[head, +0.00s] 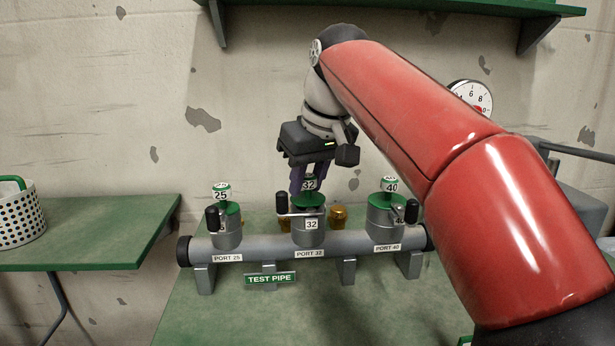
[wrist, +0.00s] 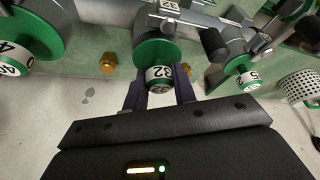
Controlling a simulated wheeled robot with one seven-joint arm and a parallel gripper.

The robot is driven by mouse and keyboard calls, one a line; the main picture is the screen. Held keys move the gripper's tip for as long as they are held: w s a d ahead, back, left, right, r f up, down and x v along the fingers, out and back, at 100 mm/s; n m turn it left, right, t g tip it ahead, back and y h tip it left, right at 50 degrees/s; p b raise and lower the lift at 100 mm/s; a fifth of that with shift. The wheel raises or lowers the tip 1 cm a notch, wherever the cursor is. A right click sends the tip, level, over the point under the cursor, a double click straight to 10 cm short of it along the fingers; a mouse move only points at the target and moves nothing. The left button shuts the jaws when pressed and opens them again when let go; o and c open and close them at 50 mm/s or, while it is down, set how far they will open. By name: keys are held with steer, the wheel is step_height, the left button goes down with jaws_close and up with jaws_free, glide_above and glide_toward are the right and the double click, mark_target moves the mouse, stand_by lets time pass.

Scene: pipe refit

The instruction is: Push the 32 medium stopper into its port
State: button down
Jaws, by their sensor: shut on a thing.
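The 32 stopper (head: 309,184) has a green and white knob with a 32 label and stands upright at the middle port, PORT 32 (head: 309,233). Its green flange sits at the top of the port collar; how deep it sits I cannot tell. My gripper (head: 309,181) comes from above with its purple fingers on the knob. In the wrist view the fingers of my gripper (wrist: 160,90) are shut on either side of the 32 stopper's knob (wrist: 160,76). The fingers hide part of the knob in the head view.
The 25 stopper (head: 222,192) stands at the left port and the 40 stopper (head: 389,186) at the right port. Black-handled levers flank the ports. Brass fittings (head: 338,216) stand behind the test pipe (head: 265,247). A white perforated basket (head: 19,218) is at far left.

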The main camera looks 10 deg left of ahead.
steer(key=shift+f+b, duration=0.45)
steer(key=shift+f, duration=0.1)
steer(key=c, duration=1.4)
jaws_free()
steer(key=shift+p+v, duration=1.15)
steer(key=shift+v, duration=0.4)
steer(key=v, duration=0.8)
